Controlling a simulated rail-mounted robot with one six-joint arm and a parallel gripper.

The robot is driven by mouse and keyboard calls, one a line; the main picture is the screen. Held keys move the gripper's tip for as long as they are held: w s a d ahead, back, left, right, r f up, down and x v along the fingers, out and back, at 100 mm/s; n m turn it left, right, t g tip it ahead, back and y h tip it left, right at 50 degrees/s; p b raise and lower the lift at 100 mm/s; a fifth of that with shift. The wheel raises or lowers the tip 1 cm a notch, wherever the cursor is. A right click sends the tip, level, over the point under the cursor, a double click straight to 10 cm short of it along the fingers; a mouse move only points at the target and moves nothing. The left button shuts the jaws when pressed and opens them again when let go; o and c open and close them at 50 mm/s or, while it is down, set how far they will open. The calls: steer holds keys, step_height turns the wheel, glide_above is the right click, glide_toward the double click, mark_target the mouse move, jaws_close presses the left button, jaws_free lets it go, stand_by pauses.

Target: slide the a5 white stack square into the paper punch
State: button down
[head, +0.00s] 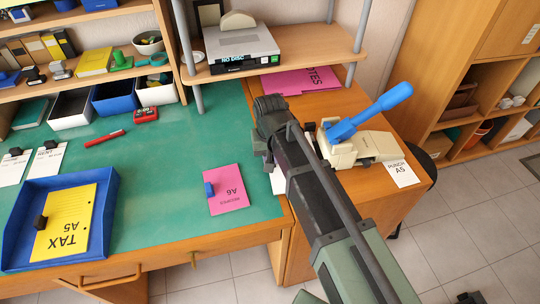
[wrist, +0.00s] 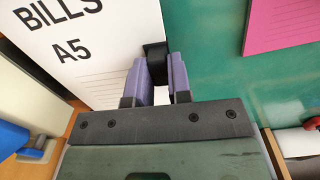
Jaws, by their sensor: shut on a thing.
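The white A5 stack, printed BILLS A5 (wrist: 105,65), fills the upper left of the wrist view. A black clip (wrist: 155,62) sits on its edge, and my gripper (wrist: 160,85) is shut on that clip. In the head view only a white sliver of the stack (head: 278,183) shows beside my arm, which hides the rest and most of the gripper. The cream paper punch (head: 368,147) with a raised blue lever stands just right of my arm. Its cream and blue side also shows at the left of the wrist view (wrist: 15,100). Whether stack and punch touch is hidden.
A pink RECIPES A6 stack (head: 226,190) lies left of my arm on the green desk (head: 160,190). A blue tray (head: 20,255) holds a yellow TAX stack. A PUNCH A5 card (head: 400,174) lies right of the punch.

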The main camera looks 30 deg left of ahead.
steer(key=shift+w+d, duration=0.1)
steer(key=shift+w, duration=0.05)
steer(key=shift+w+d, duration=1.05)
steer(key=shift+d, duration=0.05)
steer(key=shift+w+a, duration=0.1)
steer(key=shift+w, duration=0.15)
steer(key=shift+w+d, duration=0.25)
steer(key=shift+d, duration=0.1)
stand_by(1.2)
steer(key=shift+f, duration=0.15)
stand_by(0.7)
steer(key=c, duration=1)
jaws_free()
steer(key=shift+o, duration=0.6)
